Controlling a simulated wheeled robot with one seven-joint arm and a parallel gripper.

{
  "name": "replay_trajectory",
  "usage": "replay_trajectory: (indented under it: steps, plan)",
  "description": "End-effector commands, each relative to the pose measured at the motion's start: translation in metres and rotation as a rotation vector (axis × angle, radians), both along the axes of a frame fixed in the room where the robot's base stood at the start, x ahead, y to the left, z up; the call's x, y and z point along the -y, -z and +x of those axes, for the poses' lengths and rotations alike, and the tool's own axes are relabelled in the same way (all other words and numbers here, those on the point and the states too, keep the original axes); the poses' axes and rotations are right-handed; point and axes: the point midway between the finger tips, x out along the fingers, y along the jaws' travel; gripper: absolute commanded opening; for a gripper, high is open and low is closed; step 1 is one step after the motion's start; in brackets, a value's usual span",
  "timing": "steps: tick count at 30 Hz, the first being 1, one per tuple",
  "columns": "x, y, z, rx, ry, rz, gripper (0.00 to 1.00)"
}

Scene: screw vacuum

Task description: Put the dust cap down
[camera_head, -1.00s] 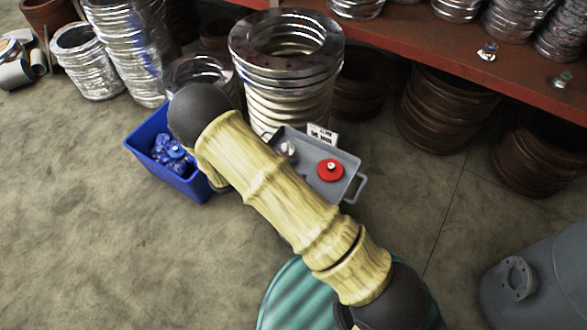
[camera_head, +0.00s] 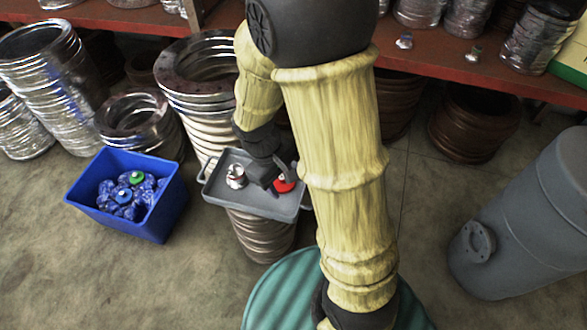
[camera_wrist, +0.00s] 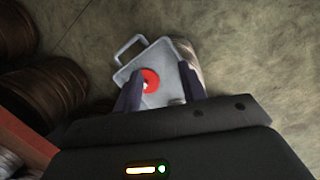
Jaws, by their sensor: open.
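A red disc-shaped cap (camera_head: 284,185) with a pale centre knob lies in a grey tray (camera_head: 222,194). Which part is the dust cap is not certain; the red disc fits best. It also shows in the wrist view (camera_wrist: 151,77), lying on the tray floor (camera_wrist: 166,96) between my two fingers. My gripper (camera_head: 272,181) is at the tray, close to the red cap and partly covering it in the head view. Its fingers are apart in the wrist view (camera_wrist: 157,80), with no clear sign of gripping it. A silvery metal fitting (camera_head: 236,177) stands in the tray to the left.
The tray sits on a stack of ringed metal parts (camera_head: 262,236). A blue bin (camera_head: 160,215) with several blue pieces stands to the left. Large silver flanged bellows (camera_head: 200,105) stand behind the tray. A red shelf (camera_head: 440,50) runs behind, and a grey tank (camera_head: 530,220) is at right.

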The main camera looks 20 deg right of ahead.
Motion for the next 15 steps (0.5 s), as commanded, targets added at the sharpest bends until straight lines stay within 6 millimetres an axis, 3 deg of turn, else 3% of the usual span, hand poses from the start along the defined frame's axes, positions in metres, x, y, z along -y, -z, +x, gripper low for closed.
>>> replay_trajectory:
  steps: [7,15]
  plan:
    - [0.019,-0.044,-0.016,0.257,0.379,0.185,0.41]
    - [0.026,-0.057,-0.02,0.346,0.503,0.235,0.41]
